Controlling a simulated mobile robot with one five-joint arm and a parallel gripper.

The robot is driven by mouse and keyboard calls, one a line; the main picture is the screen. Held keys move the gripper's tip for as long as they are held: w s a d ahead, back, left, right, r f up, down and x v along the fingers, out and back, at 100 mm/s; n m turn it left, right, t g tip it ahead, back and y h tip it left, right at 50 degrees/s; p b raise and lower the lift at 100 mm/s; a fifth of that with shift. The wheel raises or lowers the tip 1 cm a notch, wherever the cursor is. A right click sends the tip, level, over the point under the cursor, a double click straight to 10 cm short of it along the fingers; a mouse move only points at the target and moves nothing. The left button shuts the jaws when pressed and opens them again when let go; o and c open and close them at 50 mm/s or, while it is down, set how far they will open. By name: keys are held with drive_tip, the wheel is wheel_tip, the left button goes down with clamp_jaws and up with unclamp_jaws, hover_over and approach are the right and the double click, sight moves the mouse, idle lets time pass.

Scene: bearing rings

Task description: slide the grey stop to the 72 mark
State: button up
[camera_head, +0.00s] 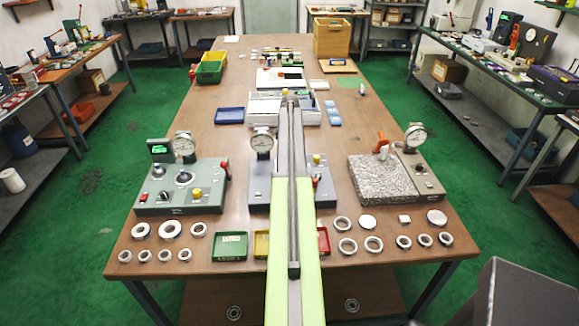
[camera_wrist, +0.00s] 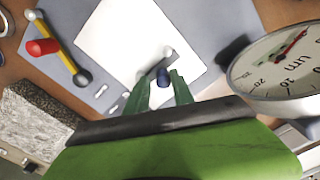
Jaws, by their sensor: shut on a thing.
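In the wrist view my gripper (camera_wrist: 160,82) has its two green fingers on either side of a small dark-blue knob (camera_wrist: 163,77). The knob stands by a grey arm with a round grey end (camera_wrist: 167,53), over a white plate (camera_wrist: 125,45) on the grey-blue base (camera_wrist: 215,22). I cannot make out a separate grey stop or a scale with a 72 mark. A dial gauge (camera_wrist: 285,68) is close on the right. In the head view my arm covers much of the middle fixture (camera_head: 259,196), and my fingertips cannot be made out.
A red knob (camera_wrist: 43,47) and yellow bar (camera_wrist: 62,45) lie left in the wrist view, above a speckled granite block (camera_wrist: 35,120). In the head view, gauge fixtures (camera_head: 180,190) (camera_head: 385,180) stand either side. Several rings (camera_head: 170,229) line the table's (camera_head: 215,262) near edge.

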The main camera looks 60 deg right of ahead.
drive_tip(key=shift+w+d, duration=0.2)
drive_tip(key=shift+w, duration=0.3)
idle(0.4)
